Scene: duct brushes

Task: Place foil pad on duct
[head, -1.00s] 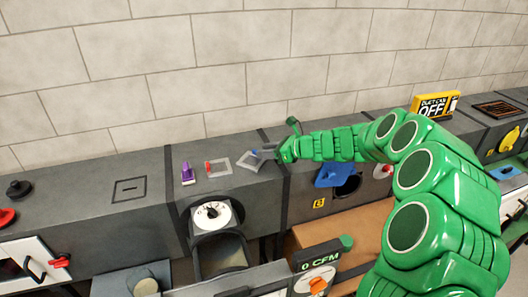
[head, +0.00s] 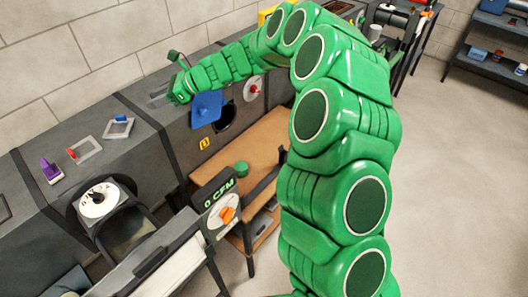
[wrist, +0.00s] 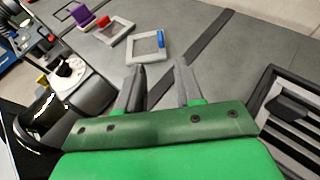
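A grey square pad-like frame with a blue tab (head: 118,128) lies on the duct top; it also shows in the wrist view (wrist: 133,53). A similar grey square with a red tab (head: 85,150) lies beside it, also in the wrist view (wrist: 113,33). I cannot tell which of them is the foil pad. The grey duct (head: 60,205) runs along the wall. My gripper (head: 160,95) is above the duct, right of the blue-tabbed square and apart from it. In the wrist view my gripper (wrist: 159,75) is open, with nothing between its fingers.
A purple-handled tool (head: 51,171) stands left of the squares. A white dial (head: 98,200) and an open hatch are on the duct front. A blue plate (head: 206,108) is by a round opening. A louvred grille (wrist: 292,108) lies right in the wrist view.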

